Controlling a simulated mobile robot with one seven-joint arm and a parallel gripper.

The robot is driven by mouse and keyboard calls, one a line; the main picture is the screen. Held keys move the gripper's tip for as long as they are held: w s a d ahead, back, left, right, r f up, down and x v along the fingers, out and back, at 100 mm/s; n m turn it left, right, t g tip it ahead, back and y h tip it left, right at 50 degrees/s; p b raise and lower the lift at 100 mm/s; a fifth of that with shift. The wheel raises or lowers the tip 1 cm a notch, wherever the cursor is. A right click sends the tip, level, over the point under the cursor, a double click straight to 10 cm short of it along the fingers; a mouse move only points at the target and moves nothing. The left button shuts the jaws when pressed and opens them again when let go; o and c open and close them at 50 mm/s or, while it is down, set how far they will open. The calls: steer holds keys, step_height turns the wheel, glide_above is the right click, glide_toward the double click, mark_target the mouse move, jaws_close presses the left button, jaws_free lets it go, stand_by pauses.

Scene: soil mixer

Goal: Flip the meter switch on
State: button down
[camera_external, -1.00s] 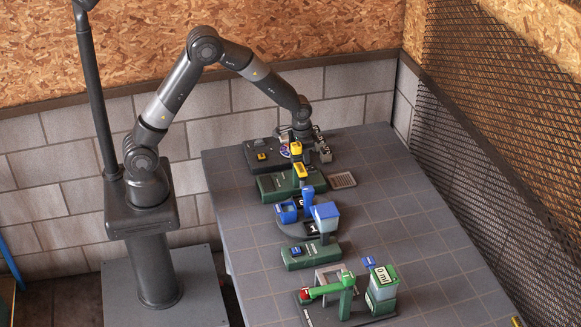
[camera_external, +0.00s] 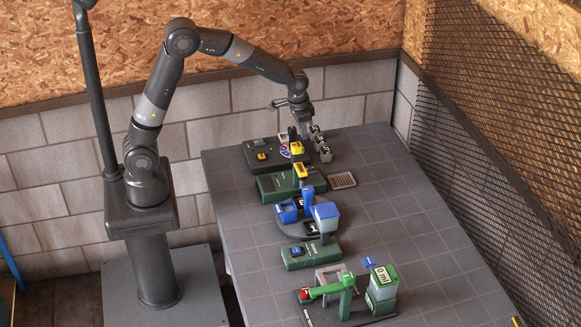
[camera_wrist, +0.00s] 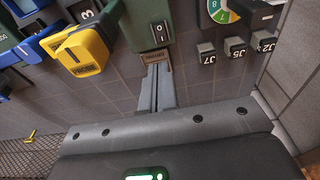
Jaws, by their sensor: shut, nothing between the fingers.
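The meter switch is a small pale rocker (camera_wrist: 161,32) with dark I and O marks, on a dark green housing (camera_wrist: 143,14). It shows near the top middle of the wrist view. I cannot tell which side is pressed in. My gripper (camera_wrist: 157,72) points at the housing with its fingers together and empty, just below the rocker in that view. Whether the tips touch anything is unclear. In the external view my gripper (camera_external: 304,122) is over the far end of the table, and the switch is too small to make out. A round coloured dial (camera_wrist: 224,10) is right of the housing.
Several numbered grey blocks (camera_wrist: 237,48) stand right of the switch. A yellow part (camera_wrist: 82,52) is to the left. Down the table (camera_external: 400,205) are a blue device (camera_external: 326,214) and a green device with a display (camera_external: 382,290). The table's right side is mostly clear.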

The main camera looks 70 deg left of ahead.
mark_target(312, 168)
steer(key=shift+r+t, duration=0.1)
steer(key=shift+t, duration=0.3)
steer(key=x, duration=1.4)
